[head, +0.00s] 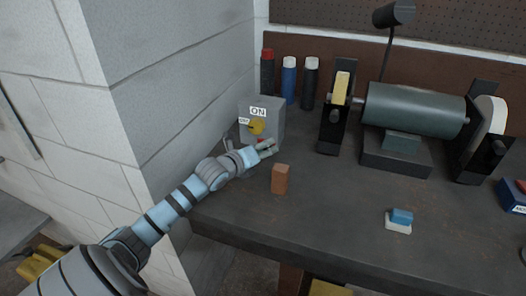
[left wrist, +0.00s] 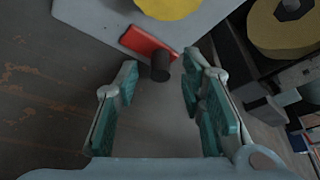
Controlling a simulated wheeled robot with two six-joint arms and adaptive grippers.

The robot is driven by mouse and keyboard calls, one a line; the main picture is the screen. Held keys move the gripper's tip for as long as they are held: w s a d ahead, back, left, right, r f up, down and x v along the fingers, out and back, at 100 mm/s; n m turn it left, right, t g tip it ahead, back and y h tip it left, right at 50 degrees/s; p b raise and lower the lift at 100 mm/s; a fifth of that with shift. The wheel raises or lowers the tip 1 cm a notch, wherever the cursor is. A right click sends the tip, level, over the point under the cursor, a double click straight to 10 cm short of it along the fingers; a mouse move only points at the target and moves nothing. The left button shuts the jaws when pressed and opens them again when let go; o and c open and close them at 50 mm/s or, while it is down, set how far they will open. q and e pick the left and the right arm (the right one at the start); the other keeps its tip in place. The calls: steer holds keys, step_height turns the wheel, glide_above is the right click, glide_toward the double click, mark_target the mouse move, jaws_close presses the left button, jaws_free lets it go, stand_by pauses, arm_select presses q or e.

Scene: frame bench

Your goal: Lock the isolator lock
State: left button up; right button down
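The isolator is a grey box (head: 277,114) on the bench by the wall, with ON and OFF labels. Its yellow round knob (head: 257,127) also shows at the top of the left wrist view (left wrist: 170,6). A red tab (left wrist: 148,40) with a short black peg (left wrist: 160,68) sits below the knob. I take this tab for the lock; in the head view it is mostly hidden. My left gripper (head: 268,148) is in front of the box. In the left wrist view its fingers (left wrist: 159,78) are open, one on each side of the peg, with gaps and nothing held.
A brown block (head: 280,179) stands on the bench close to my left gripper. Behind are several bottles (head: 289,80), and a bench grinder (head: 415,110) is to the right. A blue-and-white block (head: 400,219) lies nearer the front.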

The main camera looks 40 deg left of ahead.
mark_target(258, 142)
arm_select(q)
jaws_close()
steer(key=shift+a, duration=0.15)
steer(key=a, duration=0.1)
steer(key=s+a+b, duration=0.1)
steer(key=a, duration=0.1)
steer(key=a+b, duration=0.1)
steer(key=shift+s+a+f, duration=0.15)
steer(key=shift+s+a, duration=0.15)
steer(key=shift+a, duration=0.05)
steer(key=shift+r, duration=0.2)
steer(key=shift+c, duration=1.7)
jaws_free()
steer(key=o, duration=0.3)
steer(key=shift+s+a, duration=0.15)
steer(key=shift+a, duration=0.1)
steer(key=shift+o, duration=0.2)
